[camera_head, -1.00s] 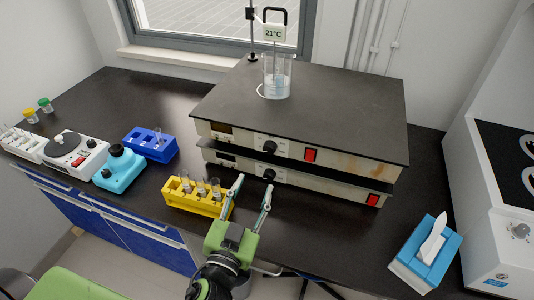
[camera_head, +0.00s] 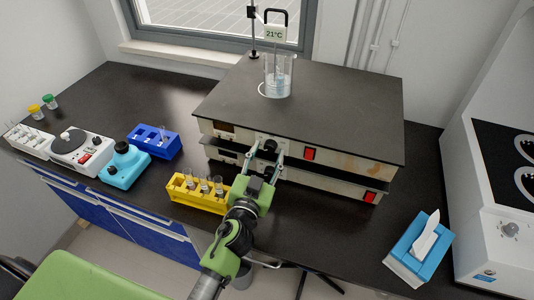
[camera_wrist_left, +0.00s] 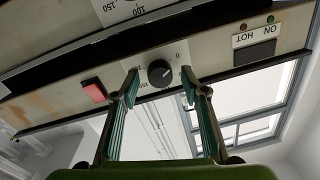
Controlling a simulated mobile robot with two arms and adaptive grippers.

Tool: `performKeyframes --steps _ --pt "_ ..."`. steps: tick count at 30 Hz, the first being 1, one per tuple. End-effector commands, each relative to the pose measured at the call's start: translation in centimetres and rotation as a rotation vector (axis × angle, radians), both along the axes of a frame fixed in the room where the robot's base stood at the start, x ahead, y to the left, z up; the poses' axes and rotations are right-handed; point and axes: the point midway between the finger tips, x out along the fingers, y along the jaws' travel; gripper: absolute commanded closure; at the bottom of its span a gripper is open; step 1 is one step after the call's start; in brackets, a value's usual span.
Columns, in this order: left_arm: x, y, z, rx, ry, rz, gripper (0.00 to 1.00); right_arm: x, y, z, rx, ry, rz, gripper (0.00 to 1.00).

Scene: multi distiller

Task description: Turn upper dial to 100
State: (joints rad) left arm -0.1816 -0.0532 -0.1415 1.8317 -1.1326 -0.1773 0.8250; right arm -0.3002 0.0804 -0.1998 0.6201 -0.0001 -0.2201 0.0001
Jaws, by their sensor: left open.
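The upper dial (camera_head: 270,146) is a black round knob on the front of the upper hot plate (camera_head: 330,159). In the left wrist view, which is upside down, the upper dial (camera_wrist_left: 160,73) sits between my left fingers, with a printed scale around it. Its exact setting is too small to read. My left gripper (camera_head: 267,152) is open, with one fingertip on each side of the knob. I see no clear contact in the left wrist view (camera_wrist_left: 165,88). The lower dial is hidden behind my gripper. My right gripper is not in view.
A second hot plate (camera_head: 345,188) lies directly below. A beaker (camera_head: 278,78) with a 21°C thermometer stands on top. A yellow tube rack (camera_head: 190,197) is close left of my arm. A blue tissue box (camera_head: 418,245) stands right. The counter between is clear.

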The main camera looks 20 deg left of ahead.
Motion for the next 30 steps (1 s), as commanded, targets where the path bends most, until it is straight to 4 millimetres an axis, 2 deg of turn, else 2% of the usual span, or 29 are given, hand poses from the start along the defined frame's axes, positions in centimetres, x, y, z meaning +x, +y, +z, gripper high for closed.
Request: performKeyframes --steps 3,4,8,20,30 --pt "0.0 0.0 0.0 0.0 0.0 0.0 0.59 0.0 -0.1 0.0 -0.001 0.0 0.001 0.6" --pt "0.0 0.0 0.0 0.0 0.0 0.0 0.64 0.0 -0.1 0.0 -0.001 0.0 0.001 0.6" --pt "0.0 0.0 0.0 0.0 0.0 0.0 0.97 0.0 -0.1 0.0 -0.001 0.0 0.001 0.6" --pt "0.0 0.0 -0.1 0.043 -0.002 0.0 0.97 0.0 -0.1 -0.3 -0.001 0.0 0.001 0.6" --pt "0.0 0.0 -0.2 0.269 -0.011 0.0 0.97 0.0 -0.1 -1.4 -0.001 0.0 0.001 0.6"
